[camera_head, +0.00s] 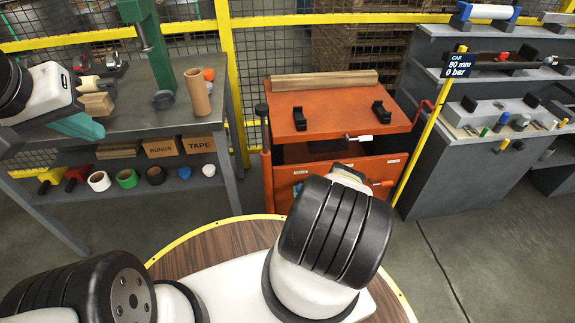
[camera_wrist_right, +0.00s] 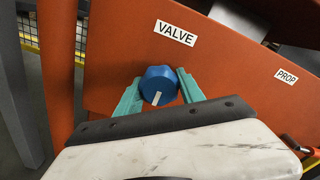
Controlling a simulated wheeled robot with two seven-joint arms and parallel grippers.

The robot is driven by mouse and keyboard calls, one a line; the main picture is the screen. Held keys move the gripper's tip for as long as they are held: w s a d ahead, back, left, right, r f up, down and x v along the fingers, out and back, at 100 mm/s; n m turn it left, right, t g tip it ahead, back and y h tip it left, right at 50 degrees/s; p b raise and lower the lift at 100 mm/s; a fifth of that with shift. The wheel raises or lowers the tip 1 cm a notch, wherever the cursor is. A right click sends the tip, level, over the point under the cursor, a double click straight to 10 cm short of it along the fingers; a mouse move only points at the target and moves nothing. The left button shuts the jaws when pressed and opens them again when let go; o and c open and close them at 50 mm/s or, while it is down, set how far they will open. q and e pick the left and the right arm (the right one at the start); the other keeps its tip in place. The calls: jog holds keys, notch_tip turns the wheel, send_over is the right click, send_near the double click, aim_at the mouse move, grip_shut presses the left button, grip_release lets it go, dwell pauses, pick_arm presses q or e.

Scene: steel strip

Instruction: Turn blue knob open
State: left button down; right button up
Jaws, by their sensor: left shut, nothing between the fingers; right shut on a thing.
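The blue knob (camera_wrist_right: 158,84) sits on the orange panel below a VALVE label in the right wrist view. It has a white mark on its face, which points down and slightly left. My right gripper (camera_wrist_right: 159,88) is shut on the knob, with one teal finger on each side. In the head view my own right arm hides most of the knob's area. My left gripper (camera_head: 80,127) is shut and empty at the far left, in front of the grey workbench, well apart from the knob.
The orange cart (camera_head: 340,107) carries a wooden beam (camera_head: 322,81) and black brackets. The grey workbench (camera_head: 135,105) stands left, grey stepped shelves (camera_head: 440,160) right. A yellow post (camera_head: 425,135) rises beside the cart. Floor at right is clear.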

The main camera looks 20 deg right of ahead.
dwell(0.4)
jog(key=o, duration=1.3)
jog(key=shift+o, duration=0.2)
